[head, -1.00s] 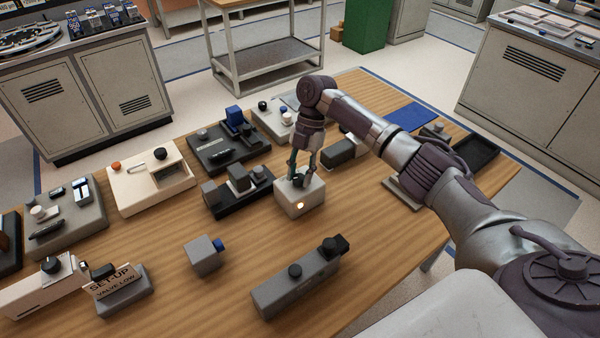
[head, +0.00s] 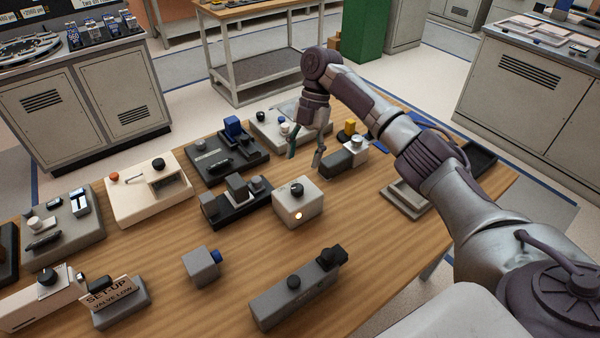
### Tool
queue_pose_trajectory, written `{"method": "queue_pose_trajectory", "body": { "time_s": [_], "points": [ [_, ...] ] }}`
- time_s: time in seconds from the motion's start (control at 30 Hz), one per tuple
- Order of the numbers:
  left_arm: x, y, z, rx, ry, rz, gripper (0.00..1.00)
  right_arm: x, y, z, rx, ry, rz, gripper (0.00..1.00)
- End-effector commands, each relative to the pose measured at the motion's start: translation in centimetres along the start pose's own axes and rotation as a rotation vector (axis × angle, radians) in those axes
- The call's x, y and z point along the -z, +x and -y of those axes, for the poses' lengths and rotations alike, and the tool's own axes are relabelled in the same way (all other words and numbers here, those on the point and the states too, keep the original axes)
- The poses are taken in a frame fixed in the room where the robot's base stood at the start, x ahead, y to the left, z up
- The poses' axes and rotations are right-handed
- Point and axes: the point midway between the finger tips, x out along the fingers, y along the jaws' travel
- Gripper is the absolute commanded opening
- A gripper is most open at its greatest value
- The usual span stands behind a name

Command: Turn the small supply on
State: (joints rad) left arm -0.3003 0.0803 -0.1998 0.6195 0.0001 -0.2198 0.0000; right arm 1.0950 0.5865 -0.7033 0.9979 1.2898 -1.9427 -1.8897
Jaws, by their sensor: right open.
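The small supply, a whitish box (head: 298,204), sits in the middle of the wooden table. It has a black knob (head: 297,189) on top and a lit orange lamp (head: 298,215) on its front face. My right gripper (head: 304,158) is open and empty, above and behind the box, clear of the knob. Its fingers point down. My left gripper is not in view.
A dark fixture with grey blocks (head: 237,203) stands just left of the box. A grey block with a yellow part (head: 345,158) is behind right. A long grey unit (head: 296,290) lies in front. Bare wood (head: 380,225) is to the right.

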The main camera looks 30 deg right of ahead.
Motion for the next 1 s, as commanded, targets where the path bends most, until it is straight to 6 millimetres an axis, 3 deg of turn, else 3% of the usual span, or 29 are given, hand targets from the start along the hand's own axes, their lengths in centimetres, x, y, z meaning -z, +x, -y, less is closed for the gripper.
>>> {"method": "queue_pose_trajectory", "body": {
  "time_s": [0.1, 0.3, 0.83, 0.93, 1.0],
  "points": [
    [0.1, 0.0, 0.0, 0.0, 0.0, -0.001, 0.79, 0.0, -2.1, -0.1, -0.002, -0.001, 0.0, 0.59],
    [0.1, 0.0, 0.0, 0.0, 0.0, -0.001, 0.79, 0.0, -3.8, 0.0, 0.0, -0.001, -0.001, 0.59],
    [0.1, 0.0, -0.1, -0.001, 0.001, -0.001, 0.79, 0.0, -3.9, 0.0, 0.001, -0.001, -0.001, 0.59],
    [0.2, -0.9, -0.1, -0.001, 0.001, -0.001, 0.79, 0.4, -4.8, 0.0, 0.0, -0.001, -0.001, 0.59],
    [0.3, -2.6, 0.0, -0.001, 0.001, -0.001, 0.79, 1.0, -6.4, 0.0, 0.0, -0.002, 0.0, 0.59]
  ]
}}
